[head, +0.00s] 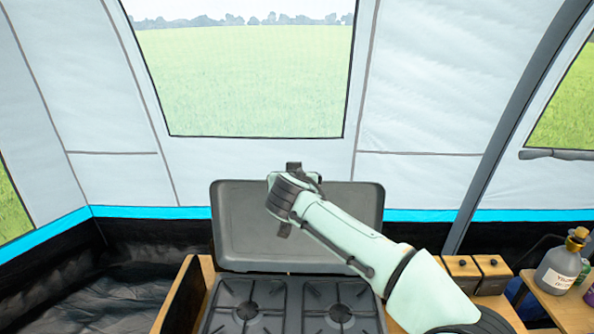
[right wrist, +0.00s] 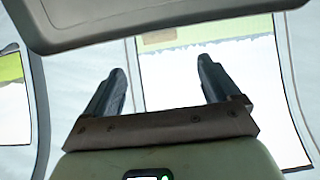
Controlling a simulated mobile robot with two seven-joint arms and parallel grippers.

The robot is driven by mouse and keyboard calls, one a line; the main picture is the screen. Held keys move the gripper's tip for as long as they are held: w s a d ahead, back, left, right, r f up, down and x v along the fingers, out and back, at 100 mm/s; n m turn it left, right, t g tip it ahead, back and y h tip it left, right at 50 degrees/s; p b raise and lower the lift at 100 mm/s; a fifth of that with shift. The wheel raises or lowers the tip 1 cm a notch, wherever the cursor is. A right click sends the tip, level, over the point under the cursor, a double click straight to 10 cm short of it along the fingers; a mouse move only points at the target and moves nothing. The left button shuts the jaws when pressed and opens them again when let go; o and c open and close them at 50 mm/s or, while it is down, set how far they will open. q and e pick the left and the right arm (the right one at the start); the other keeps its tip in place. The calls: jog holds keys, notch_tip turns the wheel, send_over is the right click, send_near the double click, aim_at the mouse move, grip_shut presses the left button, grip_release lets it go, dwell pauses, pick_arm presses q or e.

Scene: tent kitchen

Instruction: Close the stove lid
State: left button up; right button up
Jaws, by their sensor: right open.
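The stove (head: 292,310) is a dark two-burner unit at the bottom centre of the head view. Its grey lid (head: 240,225) stands raised and nearly upright at the back of the stove. My right gripper (head: 289,199) is in front of the lid's upper middle in the head view and hides part of it. In the right wrist view the right gripper (right wrist: 163,80) has its two fingers wide apart with nothing between them. The lid's edge (right wrist: 150,25) crosses the top of that view. I cannot tell whether the gripper touches the lid. My left gripper is not in view.
A labelled bottle (head: 560,268) is on a wooden shelf at the far right. The tent wall with a window (head: 240,80) is behind.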

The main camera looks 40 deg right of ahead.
jog(key=p+x, duration=0.3)
jog(key=x, duration=0.6)
jog(key=shift+w+d, duration=0.2)
jog(key=shift+w, duration=0.15)
jog(key=shift+w+d+f, duration=0.2)
jog(key=shift+w, duration=0.1)
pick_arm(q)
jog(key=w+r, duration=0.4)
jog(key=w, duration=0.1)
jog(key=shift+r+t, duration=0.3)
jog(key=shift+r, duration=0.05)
pick_arm(e)
jog(key=shift+f, duration=0.1)
jog(key=shift+s, duration=0.1)
